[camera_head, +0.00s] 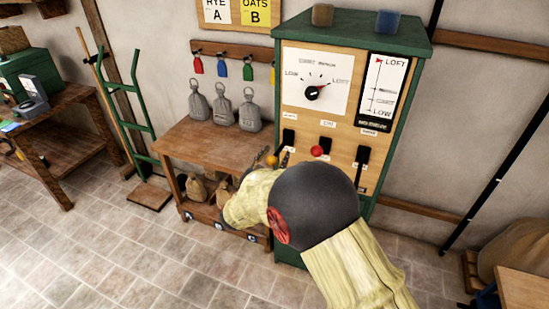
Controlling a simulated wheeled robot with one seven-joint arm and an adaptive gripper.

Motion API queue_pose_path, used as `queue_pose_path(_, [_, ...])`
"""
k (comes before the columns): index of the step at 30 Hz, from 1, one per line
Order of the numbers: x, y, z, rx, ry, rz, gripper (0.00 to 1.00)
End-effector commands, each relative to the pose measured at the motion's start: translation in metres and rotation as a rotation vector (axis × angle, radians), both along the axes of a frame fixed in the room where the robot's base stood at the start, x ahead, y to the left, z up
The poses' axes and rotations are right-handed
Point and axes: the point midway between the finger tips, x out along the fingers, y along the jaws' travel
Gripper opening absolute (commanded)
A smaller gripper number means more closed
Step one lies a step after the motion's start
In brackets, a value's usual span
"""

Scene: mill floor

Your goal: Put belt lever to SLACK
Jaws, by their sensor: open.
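The tall green-framed control cabinet (280,105) has a wooden front with three dark lever slots in a row. An orange knob (271,160) sits low at the left slot. A red knob (317,151) sits at the middle slot. A black handle (360,162) shows at the right slot. The small labels are too blurred to tell which is the belt lever or its SLACK end. My gripper (284,157) is open, close to the cabinet front between the orange and red knobs. My arm hides most of it and the lower panel; contact cannot be told.
A wooden bench (190,150) with grey weight-like sacks (222,107) stands left of the cabinet. A green hand truck (128,110) leans farther left. Tiled floor (90,240) is clear at the front left. A wooden table (525,290) is at the lower right.

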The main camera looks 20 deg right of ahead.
Motion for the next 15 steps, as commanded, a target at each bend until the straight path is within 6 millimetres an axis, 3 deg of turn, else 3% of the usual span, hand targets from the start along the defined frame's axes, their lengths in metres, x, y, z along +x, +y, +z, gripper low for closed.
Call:
queue_pose_path(3, [-0.0002,0.0001,0.0001,0.0,0.0,0.0,0.45])
queue_pose_path(15, [-0.0004,0.0001,0.0001,0.0,0.0,-0.001,0.23])
